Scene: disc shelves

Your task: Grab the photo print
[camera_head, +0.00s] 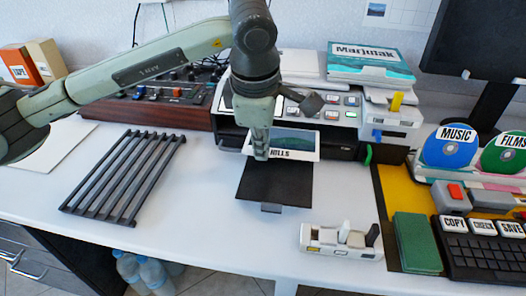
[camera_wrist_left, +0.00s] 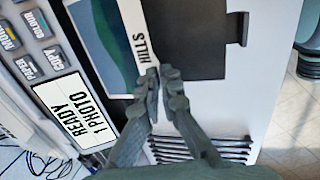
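The photo print (camera_head: 296,141) is a white-bordered landscape picture marked HILLS. It lies at the printer's front slot, over the black output tray (camera_head: 275,182). In the left wrist view the photo print (camera_wrist_left: 103,38) fills the upper left-middle. My left gripper (camera_head: 261,154) is at the near left part of the print. In the wrist view the fingertips of my left gripper (camera_wrist_left: 160,72) are nearly together, with the print's edge between them, so it looks shut on that edge. The fingers hide the print's corner. My right gripper is not in view.
The printer (camera_head: 228,127) stands behind the tray, its display reading READY 1 PHOTO in the wrist view (camera_wrist_left: 75,113). A dark slatted rack (camera_head: 122,176) lies left. White desk is clear in front.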

